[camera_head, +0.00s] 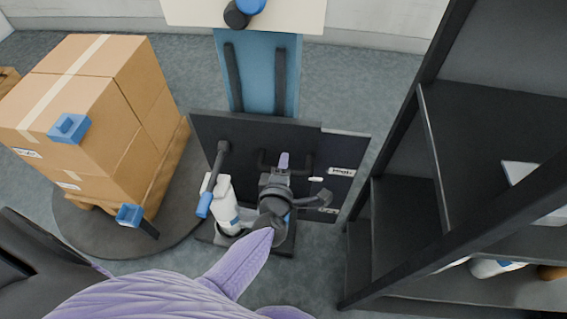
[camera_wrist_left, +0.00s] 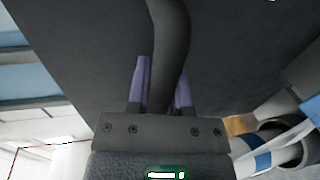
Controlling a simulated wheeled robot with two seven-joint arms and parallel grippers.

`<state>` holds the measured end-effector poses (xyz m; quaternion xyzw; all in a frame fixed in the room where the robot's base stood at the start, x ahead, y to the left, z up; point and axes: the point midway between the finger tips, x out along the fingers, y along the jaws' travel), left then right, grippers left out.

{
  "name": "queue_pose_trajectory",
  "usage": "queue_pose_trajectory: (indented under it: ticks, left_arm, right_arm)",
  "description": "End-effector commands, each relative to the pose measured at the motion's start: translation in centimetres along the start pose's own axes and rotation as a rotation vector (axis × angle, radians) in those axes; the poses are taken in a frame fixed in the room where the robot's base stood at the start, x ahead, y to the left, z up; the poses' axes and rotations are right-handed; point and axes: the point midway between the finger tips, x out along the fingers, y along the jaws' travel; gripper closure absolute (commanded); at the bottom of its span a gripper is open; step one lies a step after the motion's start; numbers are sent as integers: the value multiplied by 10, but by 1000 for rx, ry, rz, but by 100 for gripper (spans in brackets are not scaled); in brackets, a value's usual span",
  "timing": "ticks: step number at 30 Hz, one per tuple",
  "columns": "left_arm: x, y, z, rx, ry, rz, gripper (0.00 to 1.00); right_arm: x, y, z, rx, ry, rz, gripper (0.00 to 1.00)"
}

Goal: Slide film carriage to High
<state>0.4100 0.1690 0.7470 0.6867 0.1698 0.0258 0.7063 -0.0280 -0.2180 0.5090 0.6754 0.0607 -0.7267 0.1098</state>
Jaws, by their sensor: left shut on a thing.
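The film carriage (camera_head: 255,130) is a dark upright panel in front of a blue mast (camera_head: 262,75), with a dark bar handle on its near face. My left gripper (camera_head: 284,160) is at this handle, with its purple fingertips partly hidden by the wrist in the head view. In the left wrist view, the purple fingers (camera_wrist_left: 161,85) stand on either side of the dark curved handle bar (camera_wrist_left: 172,45) and are shut on it. Small white labels (camera_head: 341,171) are on the dark plate right of the carriage; their text is too small to read. My right gripper is not in view.
A white roll with blue parts (camera_head: 225,200) stands just left of my left wrist. Stacked cartons (camera_head: 85,105) stand on a pallet on a round dark turntable (camera_head: 85,235) at the left. A dark shelf rack (camera_head: 405,235) stands close on the right.

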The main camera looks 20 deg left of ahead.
Motion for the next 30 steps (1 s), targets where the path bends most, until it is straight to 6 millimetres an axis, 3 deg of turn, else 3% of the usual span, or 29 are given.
queue_pose_trajectory:
  ticks: [7,8,12,22,30]
  left_arm:
    - [2,8,0,-2,3,19,100]
    - [2,8,0,-2,3,19,70]
    - [2,7,0,-2,3,16,40]
    - [-5,5,0,-1,1,9,39]
    - [-59,6,0,-2,1,9,39]
  right_arm:
    - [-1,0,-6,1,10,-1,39]
    - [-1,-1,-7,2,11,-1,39]
    - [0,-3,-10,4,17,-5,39]
    - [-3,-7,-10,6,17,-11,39]
    - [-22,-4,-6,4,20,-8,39]
